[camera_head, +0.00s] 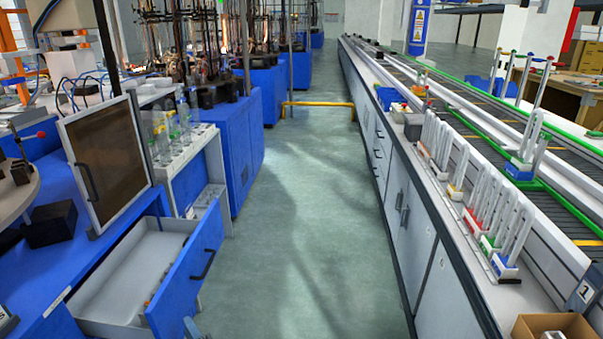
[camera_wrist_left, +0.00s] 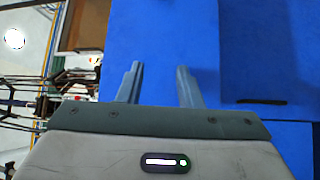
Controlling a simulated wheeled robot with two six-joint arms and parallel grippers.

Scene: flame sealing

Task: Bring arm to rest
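My left gripper (camera_wrist_left: 158,68) is open in the left wrist view, its two grey fingers apart with nothing between them. It faces a blue cabinet or drawer front (camera_wrist_left: 265,50) with a dark handle; the distance to it is hard to tell. In the head view only a small grey-blue tip of what looks like my left gripper (camera_head: 190,328) shows at the bottom edge, close to the open blue-fronted drawer (camera_head: 188,278). My right gripper is in neither view.
The drawer juts into the aisle from the left bench. A framed brown panel (camera_head: 103,148) stands above it, with glass bottles (camera_head: 172,130) behind. On the right, racks of white tubes (camera_head: 503,225) line a conveyor bench. The aisle floor (camera_head: 295,200) is clear, with a yellow rail (camera_head: 318,104) farther off.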

